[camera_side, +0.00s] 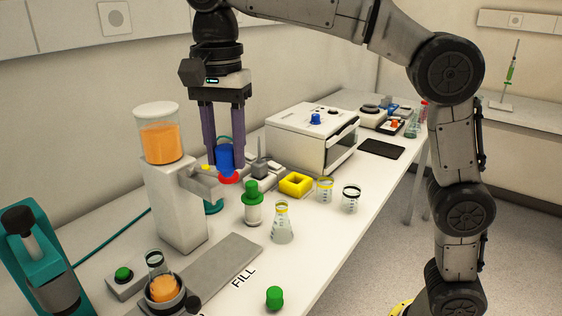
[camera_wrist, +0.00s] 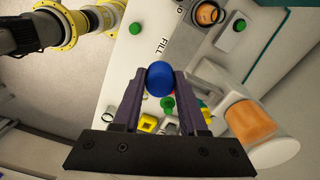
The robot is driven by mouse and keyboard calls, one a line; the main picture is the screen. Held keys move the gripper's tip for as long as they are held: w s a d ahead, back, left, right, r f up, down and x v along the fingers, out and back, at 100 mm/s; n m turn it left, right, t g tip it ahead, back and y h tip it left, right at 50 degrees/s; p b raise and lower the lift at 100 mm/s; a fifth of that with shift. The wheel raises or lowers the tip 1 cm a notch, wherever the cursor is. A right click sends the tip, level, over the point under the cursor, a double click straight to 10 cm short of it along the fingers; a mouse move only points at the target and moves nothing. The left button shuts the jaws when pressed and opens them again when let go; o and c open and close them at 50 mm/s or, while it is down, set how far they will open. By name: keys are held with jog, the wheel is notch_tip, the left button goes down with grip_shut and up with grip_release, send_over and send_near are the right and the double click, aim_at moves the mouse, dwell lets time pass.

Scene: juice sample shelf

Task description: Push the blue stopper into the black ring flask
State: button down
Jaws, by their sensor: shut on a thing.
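My gripper (camera_side: 225,163) points down and is shut on the blue stopper (camera_side: 224,157), high over the bench. In the wrist view the stopper (camera_wrist: 160,78) sits between my two purple fingertips (camera_wrist: 160,71). The black ring flask (camera_side: 155,260) stands at the front left with orange liquid in its lower part, in a dark round holder (camera_side: 166,305). Its mouth looks open. In the wrist view the flask (camera_wrist: 207,14) is at the top edge, partly cut off. The stopper is well apart from it.
A yellow-ring flask (camera_side: 283,225), a green-capped bottle (camera_side: 253,208), a yellow block (camera_side: 296,184) and a black-ring beaker (camera_side: 351,199) stand nearby. A green stopper (camera_side: 275,297) lies at the front edge.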

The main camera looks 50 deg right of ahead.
jog(key=w+a+f+n, duration=0.1)
jog(key=w+a+f, duration=0.2)
jog(key=w+a, duration=0.4)
send_over(160, 275)
jog(key=w, duration=0.2)
notch_tip(160, 275, down, 6)
jog(key=r, duration=0.1)
jog(key=shift+n, duration=0.4)
jog(key=shift+s+d+f, duration=0.1)
jog(key=shift+d+f, duration=0.1)
jog(key=shift+f, duration=1)
jog(key=shift+s+d+f, duration=0.1)
jog(key=shift+d+f, duration=0.05)
jog(key=shift+f, duration=1.05)
jog(key=shift+f, duration=1.25)
jog(key=shift+c, duration=1.8)
grip_release()
jog(key=shift+r, duration=0.1)
